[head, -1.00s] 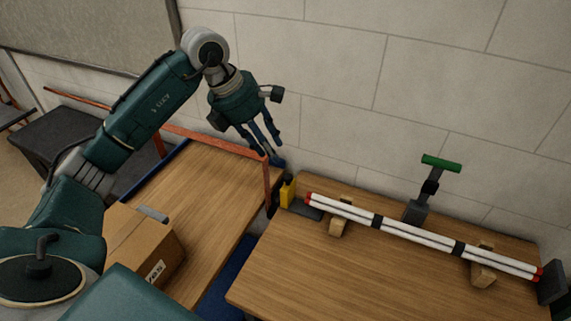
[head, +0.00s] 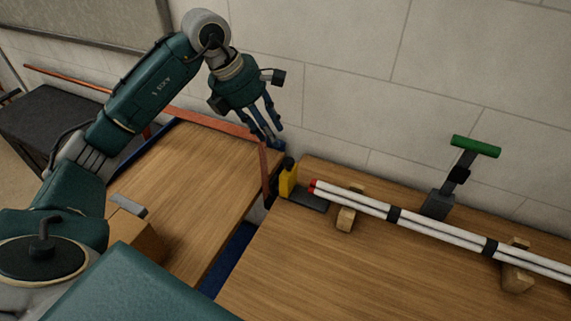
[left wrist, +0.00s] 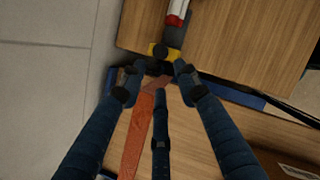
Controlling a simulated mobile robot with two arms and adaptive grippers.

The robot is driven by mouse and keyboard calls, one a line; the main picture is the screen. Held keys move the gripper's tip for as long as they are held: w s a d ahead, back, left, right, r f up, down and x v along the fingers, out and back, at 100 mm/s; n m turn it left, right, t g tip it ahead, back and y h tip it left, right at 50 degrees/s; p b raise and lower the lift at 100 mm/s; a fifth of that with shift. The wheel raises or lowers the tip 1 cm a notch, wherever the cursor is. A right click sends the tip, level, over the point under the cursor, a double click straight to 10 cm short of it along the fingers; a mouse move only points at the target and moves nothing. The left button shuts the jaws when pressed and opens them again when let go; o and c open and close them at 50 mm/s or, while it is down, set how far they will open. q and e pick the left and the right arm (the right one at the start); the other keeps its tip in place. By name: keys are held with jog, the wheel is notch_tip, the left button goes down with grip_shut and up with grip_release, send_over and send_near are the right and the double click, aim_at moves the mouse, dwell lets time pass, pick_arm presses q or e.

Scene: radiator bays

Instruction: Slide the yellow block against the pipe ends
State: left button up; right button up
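The yellow block (head: 288,181), with a black knob on top, sits at the left end of a dark rail (head: 309,201). The white pipes (head: 362,203) lie to its right, their red ends (head: 313,186) facing it across a small gap. The block also shows in the left wrist view (left wrist: 158,51), beyond the fingertips. My left gripper (head: 274,138) hangs just above and left of the block, fingers spread and empty, apparently apart from it. Its spread fingers fill the left wrist view (left wrist: 157,82). My right gripper is not in view.
Wooden cradles (head: 346,218) hold the pipes on the right table (head: 300,265). A green-handled clamp (head: 475,147) stands behind them. An orange bar (head: 215,127) frames the left table (head: 170,195), under my gripper. A cardboard box (head: 135,238) sits at lower left. A wall runs behind.

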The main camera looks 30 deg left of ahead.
aim_at(287, 161)
pick_arm(q)
jog(key=p+x, duration=0.2)
jog(key=x, duration=0.7)
jog(key=shift+d+f, duration=0.15)
jog(key=shift+f, duration=0.25)
jog(key=shift+w+d+f, duration=0.1)
jog(key=shift+w+f, duration=0.15)
jog(key=shift+f, duration=0.35)
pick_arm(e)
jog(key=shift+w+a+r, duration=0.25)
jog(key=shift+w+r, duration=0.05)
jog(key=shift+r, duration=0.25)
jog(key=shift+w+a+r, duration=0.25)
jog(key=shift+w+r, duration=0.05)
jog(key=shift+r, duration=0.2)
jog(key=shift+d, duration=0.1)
pick_arm(q)
grip_shut()
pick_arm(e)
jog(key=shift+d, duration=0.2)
